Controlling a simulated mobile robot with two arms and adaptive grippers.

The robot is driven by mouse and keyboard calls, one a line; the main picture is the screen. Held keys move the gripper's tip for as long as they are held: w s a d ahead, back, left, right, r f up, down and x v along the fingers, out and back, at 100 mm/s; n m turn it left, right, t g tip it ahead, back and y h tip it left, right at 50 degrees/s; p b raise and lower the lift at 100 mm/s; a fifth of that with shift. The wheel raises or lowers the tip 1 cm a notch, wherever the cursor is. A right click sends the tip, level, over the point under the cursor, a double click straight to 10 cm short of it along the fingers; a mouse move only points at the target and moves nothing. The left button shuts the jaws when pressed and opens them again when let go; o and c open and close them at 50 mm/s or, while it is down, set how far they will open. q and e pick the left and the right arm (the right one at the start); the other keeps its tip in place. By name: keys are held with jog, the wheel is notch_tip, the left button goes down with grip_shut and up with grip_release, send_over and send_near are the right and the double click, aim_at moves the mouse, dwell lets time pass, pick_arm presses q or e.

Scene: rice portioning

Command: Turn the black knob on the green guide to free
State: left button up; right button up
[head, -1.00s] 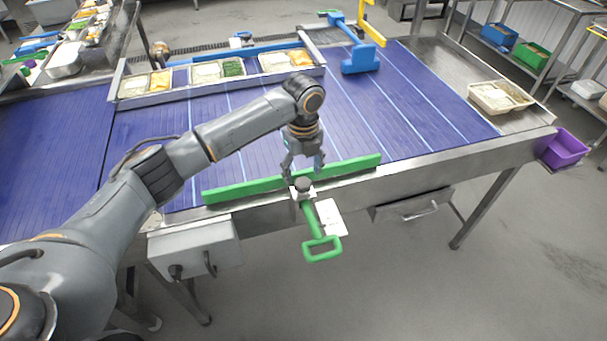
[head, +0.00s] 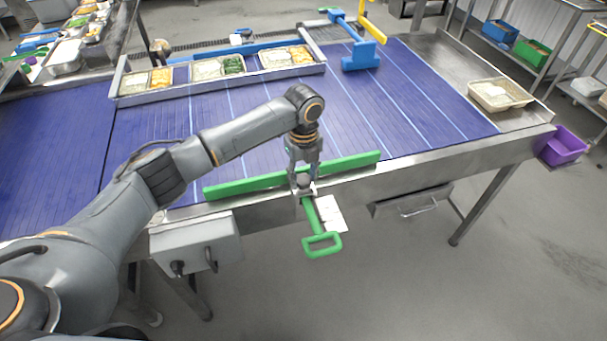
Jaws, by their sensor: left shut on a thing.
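The green guide (head: 345,164) is a long green bar lying across the near edge of the blue belt. Its green handle (head: 322,245) hangs out over the front edge, beside a white card (head: 331,214). The black knob (head: 303,181) sits on a pale clamp where the handle meets the bar. My left gripper (head: 303,184) points down from above and is shut on the knob, one finger on each side. The fingers hide most of the knob, so its turn angle cannot be told. My right gripper is not in view.
A blue guide (head: 360,57) stands at the far side of the belt (head: 400,110). A rail with food trays (head: 219,68) runs along the back left. A grey control box (head: 195,245) hangs below the front edge. A beige tray (head: 499,95) sits at right, above a purple bin (head: 563,147).

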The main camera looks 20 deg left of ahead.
pick_arm(q)
jog(key=shift+r+n+p, duration=0.15)
jog(key=shift+n+p, duration=1.35)
jog(key=shift+p, duration=0.15)
jog(key=n+p, duration=0.3)
jog(key=shift+n, duration=0.3)
jog(key=n+p, duration=0.3)
jog(key=n, duration=0.1)
jog(key=shift+n, duration=0.3)
jog(key=n+p, duration=0.2)
jog(key=n, duration=0.1)
jog(key=shift+n, duration=0.3)
jog(key=n, duration=0.2)
jog(key=shift+f+n+p, duration=0.25)
jog(key=shift+n+p, duration=0.15)
jog(key=n, duration=0.4)
jog(key=shift+n, duration=0.3)
jog(key=n, duration=0.4)
jog(key=shift+n, duration=2.2)
jog(key=shift+f, duration=0.1)
